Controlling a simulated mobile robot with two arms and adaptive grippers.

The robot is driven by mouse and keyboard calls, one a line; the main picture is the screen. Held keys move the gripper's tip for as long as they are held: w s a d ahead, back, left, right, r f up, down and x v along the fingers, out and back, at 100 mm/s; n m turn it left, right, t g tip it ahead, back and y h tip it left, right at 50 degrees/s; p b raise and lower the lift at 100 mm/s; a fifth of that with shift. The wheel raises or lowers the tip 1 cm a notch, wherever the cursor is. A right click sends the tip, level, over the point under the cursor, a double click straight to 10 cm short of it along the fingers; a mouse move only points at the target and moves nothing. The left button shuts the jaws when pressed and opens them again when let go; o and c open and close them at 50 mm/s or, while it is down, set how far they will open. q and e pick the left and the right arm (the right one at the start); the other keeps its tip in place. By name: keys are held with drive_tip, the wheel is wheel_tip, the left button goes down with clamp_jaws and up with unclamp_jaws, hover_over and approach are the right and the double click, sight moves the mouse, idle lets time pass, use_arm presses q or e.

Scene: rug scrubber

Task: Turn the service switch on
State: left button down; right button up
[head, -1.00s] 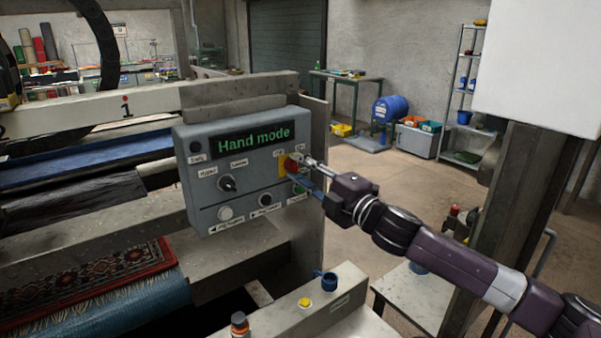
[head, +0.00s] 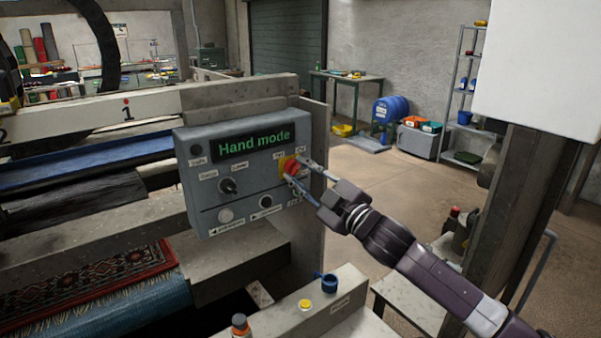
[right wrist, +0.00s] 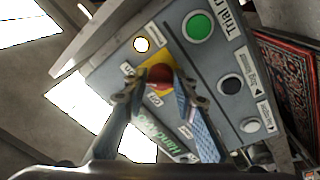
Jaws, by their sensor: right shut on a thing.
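The service switch (head: 291,167) is a red knob on a yellow plate at the right side of the grey control box (head: 200,215). The box display reads "Hand mode". My right gripper (head: 296,169) comes in from the right with one finger above and one below the red knob. In the right wrist view the knob (right wrist: 160,75) sits between the fingertips (right wrist: 160,92), and the jaws are shut on it. The fingers partly cover the knob and its labels, so I cannot tell its setting. My left gripper is not in view.
The box also carries a black selector (head: 228,186), a white button (head: 226,215) and a green button (right wrist: 199,26). Below, a ledge holds a yellow button (head: 305,305) and a blue piece (head: 329,283). A patterned rug (head: 85,285) lies at left.

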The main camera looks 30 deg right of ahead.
drive_tip(key=shift+a+f, duration=0.1)
drive_tip(key=shift+f, duration=0.3)
drive_tip(key=o, duration=1)
drive_tip(key=shift+o, duration=0.7)
drive_tip(key=shift+r, duration=0.2)
drive_tip(key=shift+s, duration=0.15)
drive_tip(key=s+d+f, duration=0.1)
drive_tip(key=s+d, duration=0.1)
drive_tip(key=s, duration=0.9)
drive_tip(key=shift+s+f, duration=0.25)
drive_tip(key=shift+s, duration=0.1)
